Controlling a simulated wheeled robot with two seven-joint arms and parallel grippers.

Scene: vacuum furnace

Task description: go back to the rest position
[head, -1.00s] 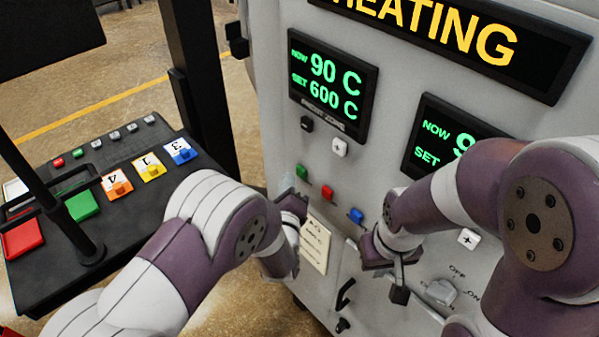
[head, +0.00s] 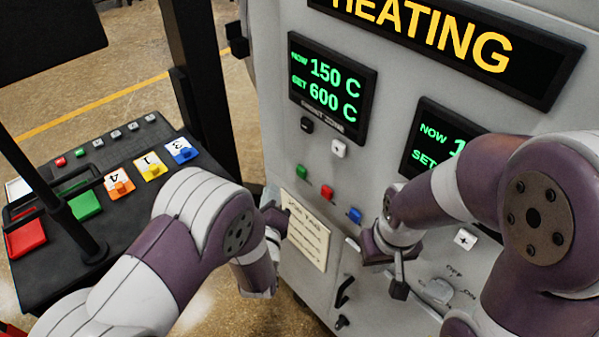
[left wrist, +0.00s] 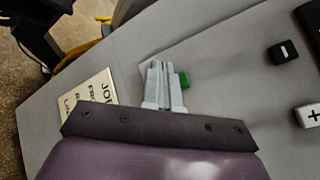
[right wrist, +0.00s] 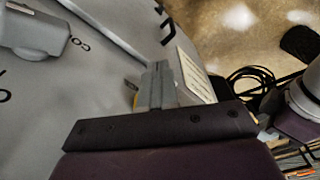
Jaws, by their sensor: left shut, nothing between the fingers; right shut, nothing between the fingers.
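My left gripper (left wrist: 163,84) is shut and empty in the left wrist view. It is in front of the grey furnace panel, and the green button (left wrist: 184,80) shows just beside its fingertips. In the head view its fingers are mostly hidden behind my left arm, close to the job tag (head: 308,232). My right gripper (right wrist: 161,84) is shut and empty in the right wrist view. In the head view it (head: 398,287) hangs in front of the lower panel, left of the OFF/ON switch (head: 437,291). I cannot tell whether either gripper touches the panel.
The furnace display (head: 331,84) reads 150 C now, set 600 C, under a HEATING sign (head: 450,38). Red (head: 327,193) and blue (head: 355,215) buttons sit between my arms. A black console (head: 130,235) with numbered blocks stands at left. A dark post (head: 198,75) rises behind it.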

